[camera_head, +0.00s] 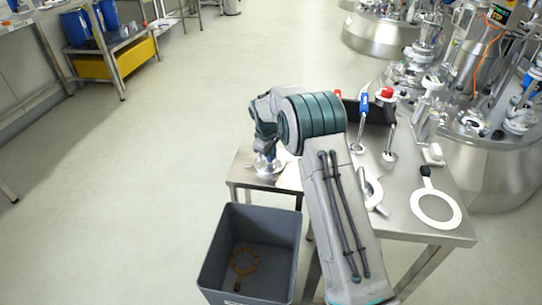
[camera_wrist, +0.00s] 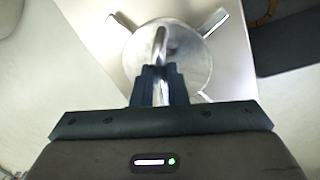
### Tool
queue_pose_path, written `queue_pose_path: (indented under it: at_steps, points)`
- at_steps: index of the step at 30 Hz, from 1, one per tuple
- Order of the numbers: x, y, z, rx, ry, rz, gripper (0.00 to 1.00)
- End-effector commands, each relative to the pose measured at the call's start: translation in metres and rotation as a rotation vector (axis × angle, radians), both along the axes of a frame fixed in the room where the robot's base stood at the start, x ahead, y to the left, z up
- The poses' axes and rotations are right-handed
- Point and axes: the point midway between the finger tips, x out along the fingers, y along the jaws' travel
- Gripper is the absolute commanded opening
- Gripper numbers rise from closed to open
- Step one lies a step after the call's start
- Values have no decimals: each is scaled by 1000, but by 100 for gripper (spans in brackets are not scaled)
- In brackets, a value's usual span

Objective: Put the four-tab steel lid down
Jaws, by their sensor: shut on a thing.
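The four-tab steel lid (camera_wrist: 190,62) is a round, shiny disc with flat tabs sticking out and a bar handle on top. My gripper (camera_wrist: 160,80) is shut on that handle. Part of the lid's near side is hidden behind my gripper. In the head view the lid (camera_head: 266,167) shows below my gripper (camera_head: 264,148), over the low steel side table (camera_head: 238,178). In the wrist view the lid is over the pale tabletop (camera_wrist: 110,22). I cannot tell whether it touches the surface.
A grey bin (camera_head: 214,262) with a brown ring (camera_head: 245,262) inside stands in front of the side table. The taller steel bench (camera_head: 400,222) at right holds a white ring tool (camera_head: 436,208), a blue-handled tool (camera_head: 361,120) and a black box (camera_head: 376,112). The floor at left is clear.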

Motion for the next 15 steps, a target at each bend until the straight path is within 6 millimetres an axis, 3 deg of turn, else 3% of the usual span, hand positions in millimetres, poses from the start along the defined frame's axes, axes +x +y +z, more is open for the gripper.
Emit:
queue_pose_path:
  at_steps: [9, 10, 11, 12, 15]
  points:
    - [1, 0, -1, 1, -2, 0, 0]
    - [0, 0, -1, 1, -1, 0, 21]
    - [0, 0, -1, 1, -1, 0, 30]
    - [0, 0, -1, 1, -1, 0, 35]
    - [0, 0, -1, 1, -1, 0, 35]
